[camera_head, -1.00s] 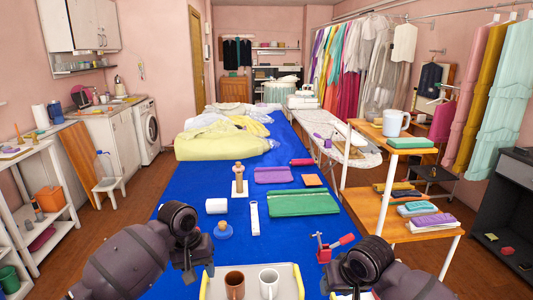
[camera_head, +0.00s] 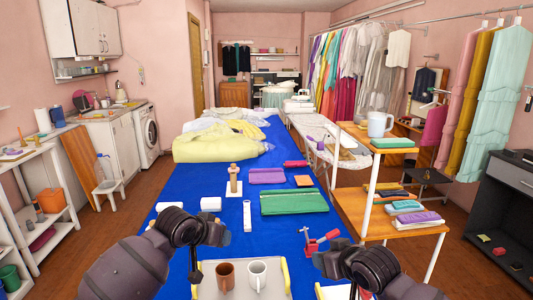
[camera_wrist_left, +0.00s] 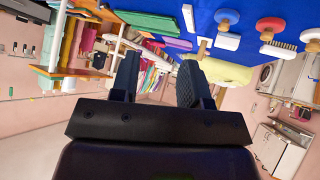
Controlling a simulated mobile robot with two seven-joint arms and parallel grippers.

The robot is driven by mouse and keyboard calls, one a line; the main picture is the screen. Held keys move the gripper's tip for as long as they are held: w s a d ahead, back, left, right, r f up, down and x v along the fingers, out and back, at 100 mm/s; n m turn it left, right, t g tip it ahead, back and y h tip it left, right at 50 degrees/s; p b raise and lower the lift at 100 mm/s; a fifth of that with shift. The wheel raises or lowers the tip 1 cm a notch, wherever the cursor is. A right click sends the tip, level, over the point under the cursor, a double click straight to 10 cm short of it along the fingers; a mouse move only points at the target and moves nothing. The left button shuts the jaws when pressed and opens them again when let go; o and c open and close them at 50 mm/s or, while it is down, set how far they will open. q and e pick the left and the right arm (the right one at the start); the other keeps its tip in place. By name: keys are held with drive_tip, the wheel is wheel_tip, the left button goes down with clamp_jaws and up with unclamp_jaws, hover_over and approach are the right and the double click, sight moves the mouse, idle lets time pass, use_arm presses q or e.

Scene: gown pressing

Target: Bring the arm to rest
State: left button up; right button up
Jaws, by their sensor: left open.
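My left gripper is open and empty in the left wrist view (camera_wrist_left: 157,75), its two dark fingers apart with nothing between them. In the head view my left arm comes in at the lower left, and its dark wrist and gripper (camera_head: 205,240) hang over the near left part of the blue table (camera_head: 160,200), behind the tray. My right arm comes in at the lower right; its gripper (camera_head: 322,264) is partly hidden, and its fingers cannot be made out clearly.
A tray (camera_head: 207,292) with a brown mug (camera_head: 224,275) and a white mug (camera_head: 257,272) lies at the near edge. A red clamp-like tool (camera_head: 315,242) stands right of it. Green cloth (camera_head: 293,201) and a wooden-handled tool (camera_head: 233,178) lie beyond. A shelf (camera_head: 390,225) stands at right.

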use_arm(q)
drive_tip(key=s+a+f+t+y, duration=0.1)
drive_tip(key=s+a+f, duration=0.4)
drive_tip(key=s, duration=0.7)
drive_tip(key=s+a+f+n+t+y, duration=0.1)
drive_tip(key=s+a+f, duration=0.3)
drive_tip(key=s+f, duration=0.6)
drive_tip(key=s+a+f+n+t+y, duration=0.1)
drive_tip(key=s+a+f, duration=0.4)
drive_tip(key=s, duration=0.9)
wheel_tip(320, 180, down, 3)
drive_tip(key=shift+a+f+y, duration=0.15)
drive_tip(key=shift+a+y, duration=0.2)
drive_tip(key=shift+y, duration=0.55)
use_arm(e)
drive_tip(key=s+d+f+m+h, duration=0.1)
drive_tip(key=s+d+f, duration=0.3)
drive_tip(key=s+f, duration=0.3)
drive_tip(key=s+d+f+m+h, duration=0.1)
drive_tip(key=s+d+f+h, duration=0.1)
drive_tip(key=s+d+f, duration=0.2)
drive_tip(key=s+d+f+m+t+h, duration=0.1)
drive_tip(key=s+d+f, duration=0.4)
drive_tip(key=s+f, duration=0.6)
drive_tip(key=s, duration=0.7)
drive_tip(key=shift+s+h, duration=0.3)
drive_tip(key=shift+h, duration=0.1)
